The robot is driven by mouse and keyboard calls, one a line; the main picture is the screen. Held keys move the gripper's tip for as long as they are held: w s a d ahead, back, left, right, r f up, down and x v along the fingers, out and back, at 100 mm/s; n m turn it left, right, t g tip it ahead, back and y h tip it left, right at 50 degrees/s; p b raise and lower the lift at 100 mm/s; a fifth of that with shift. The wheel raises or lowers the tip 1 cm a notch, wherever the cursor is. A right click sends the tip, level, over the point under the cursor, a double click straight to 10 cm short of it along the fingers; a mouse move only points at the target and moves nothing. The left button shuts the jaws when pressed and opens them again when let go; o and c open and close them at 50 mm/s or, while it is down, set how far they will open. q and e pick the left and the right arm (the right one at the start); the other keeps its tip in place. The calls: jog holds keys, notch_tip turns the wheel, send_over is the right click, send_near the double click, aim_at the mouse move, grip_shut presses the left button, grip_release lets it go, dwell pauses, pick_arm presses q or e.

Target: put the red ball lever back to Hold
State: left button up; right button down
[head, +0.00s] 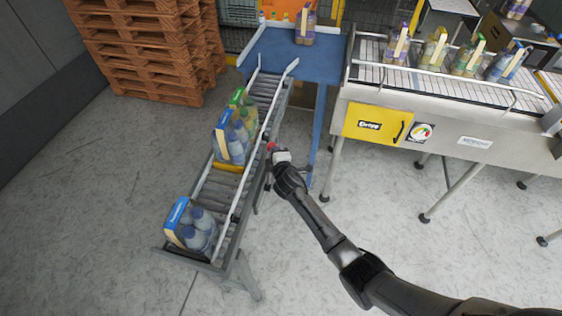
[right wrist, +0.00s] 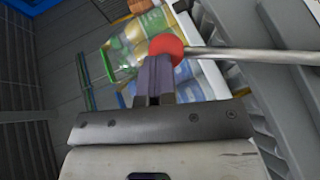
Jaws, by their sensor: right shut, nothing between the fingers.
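The red ball (head: 270,146) of the lever is at the right side rail of the roller conveyor, small in the head view. In the right wrist view the red ball (right wrist: 166,46) sits on the end of a metal rod (right wrist: 250,54) that runs off to the right. My right gripper (head: 276,152) is at the ball; its shut fingers (right wrist: 157,62) hold nothing. The fingertips overlap the ball's lower left edge in the right wrist view; I cannot tell if they touch. The lever's pivot and position marks cannot be made out. My left gripper is not in view.
The sloping roller conveyor (head: 221,187) carries bottle packs: a green-labelled one (head: 245,112) and a blue-labelled one (head: 233,138) above a yellow bar (head: 228,167), and another blue one (head: 192,228) near the lower end. A packing line (head: 440,105) stands at right. Pallets (head: 150,50) stand back left.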

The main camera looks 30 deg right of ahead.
jog(key=r+p+v, duration=0.1)
jog(key=r+v, duration=0.1)
jog(key=v, duration=1.1)
jog(key=shift+d+r+p, duration=0.25)
jog(key=shift+r+p, duration=0.05)
jog(key=shift+p, duration=0.1)
jog(key=shift+s, duration=0.1)
jog(key=s+a+r+m+g+y+p, duration=0.15)
jog(key=s+a+m+g, duration=0.35)
jog(key=s, duration=0.6)
jog(key=s+a+r+m+g+y+p, duration=0.1)
jog(key=s+a+m+g+y, duration=0.15)
jog(key=s+m, duration=0.6)
jog(key=s+f+n+g, duration=0.1)
jog(key=s+f, duration=0.1)
jog(key=s, duration=0.6)
jog(key=s+f+n+g+y+p, duration=0.1)
jog(key=s+f+g, duration=0.1)
jog(key=s, duration=0.6)
jog(key=shift+a+f, duration=0.15)
jog(key=shift+f, duration=0.4)
